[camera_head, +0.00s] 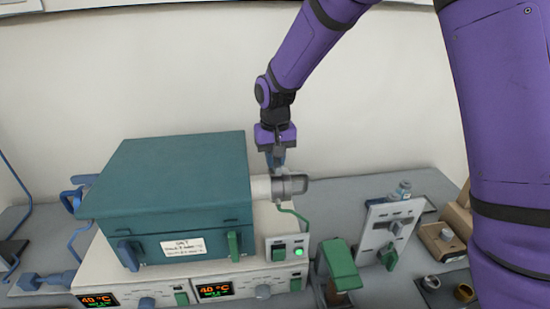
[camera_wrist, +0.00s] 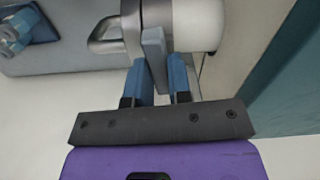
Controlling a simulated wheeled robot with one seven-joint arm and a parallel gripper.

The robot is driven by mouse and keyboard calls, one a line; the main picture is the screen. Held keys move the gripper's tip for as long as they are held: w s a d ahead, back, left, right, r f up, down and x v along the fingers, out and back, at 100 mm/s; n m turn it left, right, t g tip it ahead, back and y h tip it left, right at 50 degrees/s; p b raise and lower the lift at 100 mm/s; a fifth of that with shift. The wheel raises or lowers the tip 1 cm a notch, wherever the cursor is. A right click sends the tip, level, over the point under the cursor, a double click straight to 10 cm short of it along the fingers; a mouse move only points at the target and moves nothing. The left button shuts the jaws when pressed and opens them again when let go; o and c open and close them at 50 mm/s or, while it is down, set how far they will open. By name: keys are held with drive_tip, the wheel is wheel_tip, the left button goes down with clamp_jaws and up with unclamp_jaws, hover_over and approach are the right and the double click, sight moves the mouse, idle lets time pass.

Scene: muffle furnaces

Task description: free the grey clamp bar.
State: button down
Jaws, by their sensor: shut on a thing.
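The grey clamp bar (camera_wrist: 154,55) is a flat grey-blue piece standing out from a metal clamp band (camera_wrist: 131,22) in the wrist view. The band, also visible in the head view (camera_head: 290,185), goes around a white cylinder (camera_wrist: 198,22) on the right side of the teal furnace (camera_head: 170,190). My gripper (camera_wrist: 161,75) has its blue fingers on either side of the bar, shut on it. In the head view my gripper (camera_head: 277,165) points down onto the clamp from above. The fingers partly hide the bar there.
A panel with a lit green button (camera_head: 298,252) stands below the clamp. A green handle (camera_head: 340,264) and a white switch plate (camera_head: 388,232) are to the right. Two displays (camera_head: 216,290) read 40 °C. The wall behind is bare.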

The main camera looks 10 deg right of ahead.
sight(275, 160)
drive_tip(key=shift+m, duration=0.5)
drive_tip(key=c, duration=1)
unclamp_jaws()
drive_tip(key=shift+c, duration=0.2)
drive_tip(key=shift+r, duration=0.15)
wheel_tip(275, 160, up, 11)
drive_tip(key=shift+f, duration=0.2)
